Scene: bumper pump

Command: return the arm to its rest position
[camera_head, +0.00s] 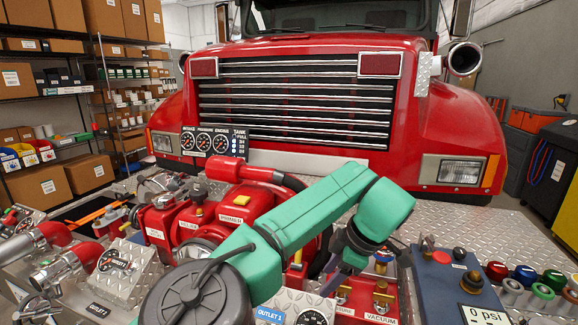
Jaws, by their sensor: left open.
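My left arm (312,215) is green and comes in from the bottom left, reaching across the pump deck to the right and bending down at the wrist. My left gripper (338,274) hangs below the wrist, pointing down over the front of the deck near the brass valves (382,292). It is open, and I see nothing held between its fingers. The fingertips are small, and whether they touch anything below is hard to tell. My right gripper does not show.
A red pump (165,222) with gauges and pipes stands to the left. A blue control box (447,280) with buttons and a psi display stands at right, beside several coloured caps (525,275). The red truck (300,60) stands behind. Shelves (85,90) are at left.

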